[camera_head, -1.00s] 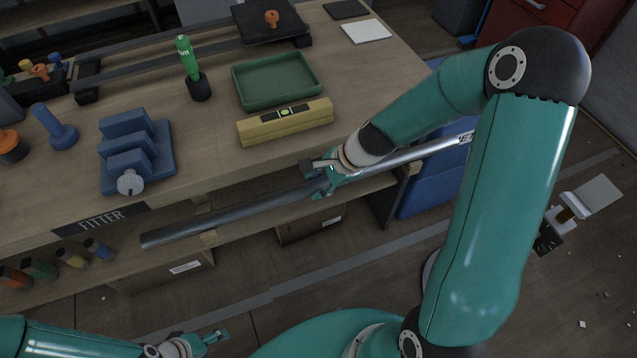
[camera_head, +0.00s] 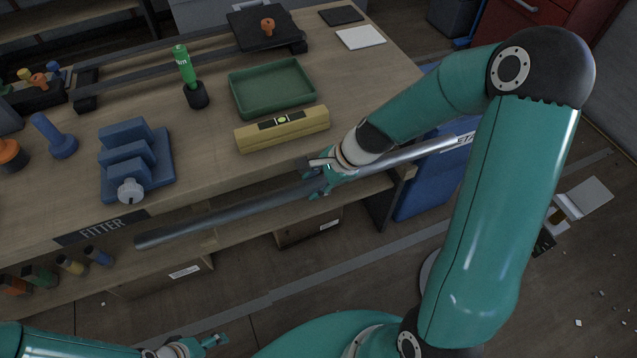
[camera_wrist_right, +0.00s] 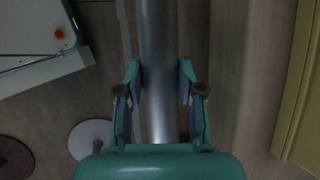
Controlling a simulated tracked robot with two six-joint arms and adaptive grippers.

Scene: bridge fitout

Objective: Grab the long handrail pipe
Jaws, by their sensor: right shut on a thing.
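The long handrail pipe (camera_head: 228,217) is a grey metal tube held in front of the workbench edge, running from lower left to upper right, with a white label near its right end. My right gripper (camera_head: 320,178) is shut on it near its middle. In the right wrist view the pipe (camera_wrist_right: 155,70) runs between the two fingers of the right gripper (camera_wrist_right: 160,100). My left gripper (camera_head: 212,344) is at the bottom edge, away from the pipe; its finger opening is too small to judge.
The wooden workbench (camera_head: 220,160) carries a yellow level (camera_head: 283,129), a green tray (camera_head: 272,88), a blue vise-like block (camera_head: 137,160) and a green bottle (camera_head: 184,65) in a black holder. A lower shelf holds several coloured cylinders. Blue cabinet (camera_head: 425,190) stands at the right end.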

